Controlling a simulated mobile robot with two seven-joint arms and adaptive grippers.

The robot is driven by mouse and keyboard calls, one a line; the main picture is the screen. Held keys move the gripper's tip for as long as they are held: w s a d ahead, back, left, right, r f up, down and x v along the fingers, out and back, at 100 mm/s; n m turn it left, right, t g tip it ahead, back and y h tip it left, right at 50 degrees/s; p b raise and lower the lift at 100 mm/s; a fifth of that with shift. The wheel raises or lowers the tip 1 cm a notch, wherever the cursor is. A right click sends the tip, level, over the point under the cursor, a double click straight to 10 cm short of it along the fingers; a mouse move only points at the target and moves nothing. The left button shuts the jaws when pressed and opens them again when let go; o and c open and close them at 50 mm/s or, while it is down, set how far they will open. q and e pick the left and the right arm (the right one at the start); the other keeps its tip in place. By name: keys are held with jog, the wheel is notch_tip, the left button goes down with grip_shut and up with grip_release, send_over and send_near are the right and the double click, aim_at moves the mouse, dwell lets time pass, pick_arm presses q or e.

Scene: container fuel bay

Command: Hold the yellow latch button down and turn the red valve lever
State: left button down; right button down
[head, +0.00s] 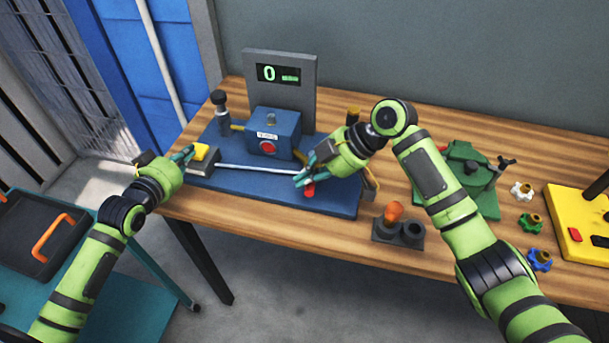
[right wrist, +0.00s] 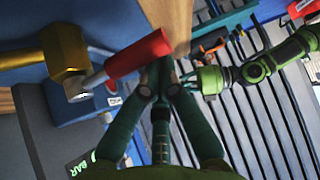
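The yellow latch button (head: 201,151) sits on a grey block at the left end of the blue base plate. My left gripper (head: 190,153) is at its left side, fingertips close to it; I cannot tell whether they touch or press it. The left gripper also shows in the right wrist view (right wrist: 184,82); its opening is unclear. The red valve lever (head: 309,190) lies at the plate's front right. Its red grip (right wrist: 138,54) is close up in the right wrist view. My right gripper (head: 301,178) has its fingertips together, right beside the end of the grip, with nothing visible between them.
A blue valve box (head: 273,132) with a red round button stands mid-plate, before a grey panel whose display (head: 279,74) reads 0. Right of the plate are a grey block with an orange knob (head: 394,212), a green fixture (head: 465,165) and several small knobs. A teal cart (head: 105,290) stands left.

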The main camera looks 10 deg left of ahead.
pick_arm(q)
jog(key=shift+f, duration=0.25)
pick_arm(e)
jog(key=shift+d+n+g, duration=0.3)
jog(key=shift+d+n, duration=0.05)
jog(key=shift+n, duration=0.05)
jog(key=shift+w+d+n+g, duration=0.1)
jog(key=shift+d+n+g, duration=0.4)
jog(key=shift+d+n, duration=0.1)
jog(key=shift+w+d, duration=0.25)
jog(key=shift+d, duration=0.65)
jog(key=shift+w+d, duration=0.5)
jog(key=shift+d, duration=0.4)
jog(key=shift+w+d, duration=0.85)
jog(key=shift+w, duration=0.1)
jog(key=shift+w+d, duration=0.35)
jog(key=shift+w, duration=0.35)
jog(key=shift+w+d, duration=0.3)
jog(key=shift+w, duration=0.4)
pick_arm(q)
jog(key=shift+s, duration=0.1)
jog(key=shift+r, duration=0.1)
pick_arm(e)
jog(key=shift+w+r, duration=0.1)
jog(key=shift+r, duration=0.05)
